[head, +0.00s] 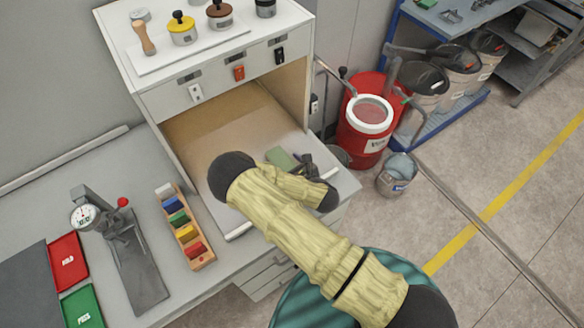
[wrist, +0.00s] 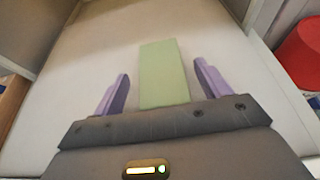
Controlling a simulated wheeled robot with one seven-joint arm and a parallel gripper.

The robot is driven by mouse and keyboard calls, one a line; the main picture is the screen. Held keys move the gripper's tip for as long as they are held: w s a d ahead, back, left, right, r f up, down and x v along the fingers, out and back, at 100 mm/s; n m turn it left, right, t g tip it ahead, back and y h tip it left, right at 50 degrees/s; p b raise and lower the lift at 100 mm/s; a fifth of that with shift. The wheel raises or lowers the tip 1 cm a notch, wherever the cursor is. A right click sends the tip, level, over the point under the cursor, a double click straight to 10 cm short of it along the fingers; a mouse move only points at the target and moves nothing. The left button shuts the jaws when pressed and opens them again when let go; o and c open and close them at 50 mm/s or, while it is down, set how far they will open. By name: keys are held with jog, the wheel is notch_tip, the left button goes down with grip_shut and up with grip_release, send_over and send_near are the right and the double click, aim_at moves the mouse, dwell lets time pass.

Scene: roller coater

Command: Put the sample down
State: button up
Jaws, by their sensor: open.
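The sample looks like a flat pale green panel (wrist: 163,72). It lies on the light floor of the open cabinet bay (wrist: 75,60), and its green end also shows in the head view (head: 279,158) beside my gripper (head: 303,165). In the wrist view my gripper (wrist: 160,75) is open. Its two purple fingers stand on either side of the panel, with a visible gap on each side. The near end of the panel is hidden behind the gripper body. My yellow-sleeved arm covers part of the bay's front in the head view.
Cabinet walls close in both sides of the bay. On the bench left are a dial gauge stand (head: 124,255), a rack of coloured blocks (head: 185,228), a red tray (head: 67,262) and a green tray (head: 82,307). A red drum (head: 363,135) and bucket (head: 397,175) stand right.

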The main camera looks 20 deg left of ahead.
jog(key=shift+r+p, duration=0.55)
jog(key=shift+r, duration=0.15)
jog(key=b+v, duration=0.3)
jog(key=v, duration=0.9)
jog(key=shift+b, duration=0.35)
